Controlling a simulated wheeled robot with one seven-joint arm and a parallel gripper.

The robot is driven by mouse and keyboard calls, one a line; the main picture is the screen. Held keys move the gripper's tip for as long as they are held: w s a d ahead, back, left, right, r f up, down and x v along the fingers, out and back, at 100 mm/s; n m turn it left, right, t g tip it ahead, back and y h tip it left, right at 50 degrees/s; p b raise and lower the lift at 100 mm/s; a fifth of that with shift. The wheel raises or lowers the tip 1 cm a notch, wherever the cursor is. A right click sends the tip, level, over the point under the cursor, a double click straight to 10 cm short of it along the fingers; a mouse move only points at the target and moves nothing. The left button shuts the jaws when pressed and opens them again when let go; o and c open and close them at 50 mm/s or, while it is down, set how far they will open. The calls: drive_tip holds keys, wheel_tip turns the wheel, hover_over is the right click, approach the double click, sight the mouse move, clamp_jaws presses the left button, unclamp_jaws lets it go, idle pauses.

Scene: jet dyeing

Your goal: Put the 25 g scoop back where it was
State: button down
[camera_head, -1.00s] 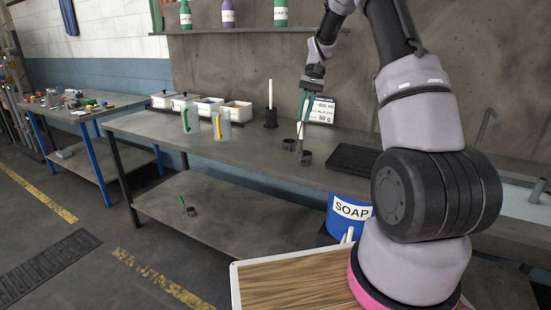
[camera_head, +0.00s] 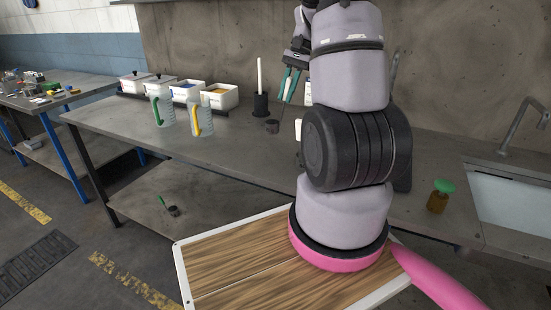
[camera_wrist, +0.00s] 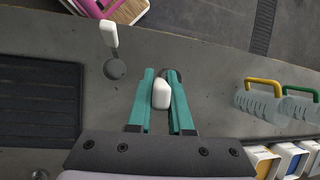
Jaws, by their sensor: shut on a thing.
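My gripper (camera_head: 287,86) is above the back part of the long bench (camera_head: 225,148). Its teal fingers (camera_wrist: 160,105) are shut on the white handle of a scoop (camera_wrist: 161,93). A dark rounded part shows just beyond the fingertips in the wrist view. A second scoop (camera_wrist: 114,66), with a white handle and dark cup, stands on the bench to the left in that view. One dark cup (camera_head: 272,126) shows below my gripper in the head view. I cannot read any weight, nor tell whether the held scoop touches the bench.
Two clear jugs, with green (camera_head: 162,110) and yellow (camera_head: 201,117) handles, stand left of my gripper, before several white bins (camera_head: 218,96). A black holder with a white rod (camera_head: 260,103) stands behind. A green-handled scoop (camera_head: 172,209) lies on the lower shelf. A sink (camera_head: 515,205) is right.

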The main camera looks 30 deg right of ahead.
wheel_tip(320, 180, down, 10)
drive_tip(key=s, duration=0.1)
drive_tip(key=shift+s+d+m, duration=0.3)
drive_tip(key=shift+d, duration=0.1)
drive_tip(key=shift+f, duration=0.15)
drive_tip(key=c, duration=0.8)
unclamp_jaws()
drive_tip(key=shift+c, duration=0.2)
drive_tip(key=v, duration=1.2)
drive_tip(key=s+a+r+n+t+h, duration=0.25)
drive_tip(key=s+a+r+t, duration=0.2)
drive_tip(key=a+r, duration=0.8)
drive_tip(key=s+a+r+n+t, duration=0.3)
drive_tip(key=s+a+r, duration=0.3)
drive_tip(key=s, duration=0.6)
drive_tip(key=a+t, duration=0.1)
drive_tip(key=a, duration=0.1)
drive_tip(key=shift+s+a+r, duration=0.15)
drive_tip(key=shift+a+r, duration=0.05)
drive_tip(key=shift+a, duration=0.15)
